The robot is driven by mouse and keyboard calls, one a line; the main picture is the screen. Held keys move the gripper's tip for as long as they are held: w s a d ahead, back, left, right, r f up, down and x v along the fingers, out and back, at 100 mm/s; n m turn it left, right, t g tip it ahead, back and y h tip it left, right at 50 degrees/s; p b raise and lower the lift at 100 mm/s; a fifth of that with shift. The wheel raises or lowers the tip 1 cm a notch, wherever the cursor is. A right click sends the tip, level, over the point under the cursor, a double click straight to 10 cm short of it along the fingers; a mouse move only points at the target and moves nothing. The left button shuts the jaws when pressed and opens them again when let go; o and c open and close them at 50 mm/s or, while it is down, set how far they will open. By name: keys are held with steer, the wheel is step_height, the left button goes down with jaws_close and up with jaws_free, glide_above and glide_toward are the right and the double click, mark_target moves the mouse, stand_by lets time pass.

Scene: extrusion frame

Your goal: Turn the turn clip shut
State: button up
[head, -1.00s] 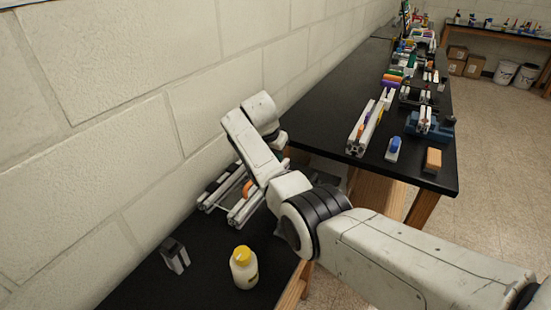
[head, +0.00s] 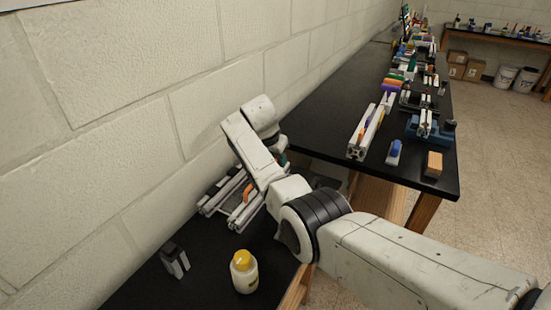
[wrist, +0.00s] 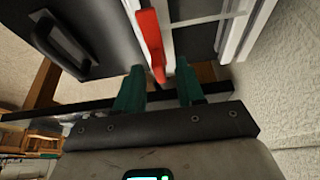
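The turn clip is an orange-red bar; in the head view it (head: 248,192) sits on the extrusion frame (head: 209,207), partly hidden by my arm. In the wrist view the clip (wrist: 150,40) runs down from the top, with its lower end between my gripper's two green fingers. Pale frame bars (wrist: 240,30) stand at the upper right there. My gripper (wrist: 160,70) is open, one finger on each side of the clip's end with gaps visible. I cannot tell whether the end lies at the fingers' depth. In the head view my gripper is mostly hidden behind my arm.
A yellow-capped bottle (head: 244,272) and a grey block-like part (head: 174,260) stand on the near black bench. The wall rises close behind the frame. In the wrist view a dark panel with a handle (wrist: 62,44) is at upper left. A second black bench (head: 330,125) lies beyond.

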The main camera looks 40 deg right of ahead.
steer(key=v, duration=1)
steer(key=shift+a+r+b, duration=0.15)
steer(key=shift+r+b, duration=0.15)
steer(key=shift+r, duration=0.05)
